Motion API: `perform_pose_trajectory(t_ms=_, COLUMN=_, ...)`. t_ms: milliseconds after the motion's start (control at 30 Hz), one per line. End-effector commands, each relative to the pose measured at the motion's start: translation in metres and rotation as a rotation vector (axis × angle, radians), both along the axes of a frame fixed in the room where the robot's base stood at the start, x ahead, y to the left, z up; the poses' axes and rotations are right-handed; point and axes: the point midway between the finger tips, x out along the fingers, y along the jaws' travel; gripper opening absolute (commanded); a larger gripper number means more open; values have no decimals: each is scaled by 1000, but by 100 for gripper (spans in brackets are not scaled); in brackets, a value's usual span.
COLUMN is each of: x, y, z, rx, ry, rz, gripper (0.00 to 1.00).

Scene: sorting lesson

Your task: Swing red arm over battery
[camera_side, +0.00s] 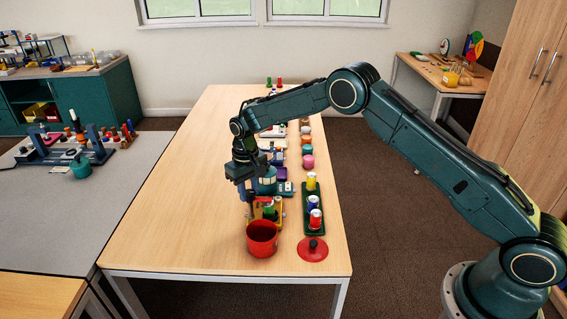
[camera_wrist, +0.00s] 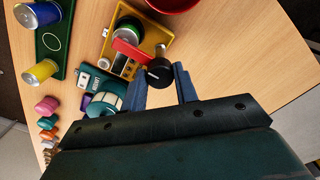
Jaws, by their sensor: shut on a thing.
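The yellow tester (camera_wrist: 152,30) holds an upright battery (camera_wrist: 128,28) with a green top. The red arm (camera_wrist: 130,50) lies beside the battery in the wrist view, its far end close to the battery's near edge; I cannot tell whether it overlaps it. A black knob (camera_wrist: 159,71) sits at the red arm's near end. My gripper (camera_wrist: 161,79) has its blue fingers on either side of this knob and is shut on it. In the side view my gripper (camera_side: 248,190) points down at the tester (camera_side: 279,217), hiding part of it.
A red pot (camera_side: 262,240) stands just in front of the tester, its lid (camera_side: 313,251) beside it. A green tray (camera_side: 314,232) with yellow, blue and red cans is to the right. The table's left side is clear.

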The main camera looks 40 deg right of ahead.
Motion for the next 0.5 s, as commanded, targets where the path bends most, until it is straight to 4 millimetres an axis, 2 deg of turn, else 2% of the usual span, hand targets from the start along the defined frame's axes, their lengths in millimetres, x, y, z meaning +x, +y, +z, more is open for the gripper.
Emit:
perform_pose_trajectory(t_ms=400, x=0, y=0, z=1, rx=0, ry=1, rz=-10, gripper=7)
perform_pose_trajectory(t_ms=433, x=0, y=0, z=1, rx=0, ry=0, rz=-10, gripper=35)
perform_pose_trajectory(t_ms=500, x=0, y=0, z=1, rx=0, ry=0, rz=-10, gripper=49)
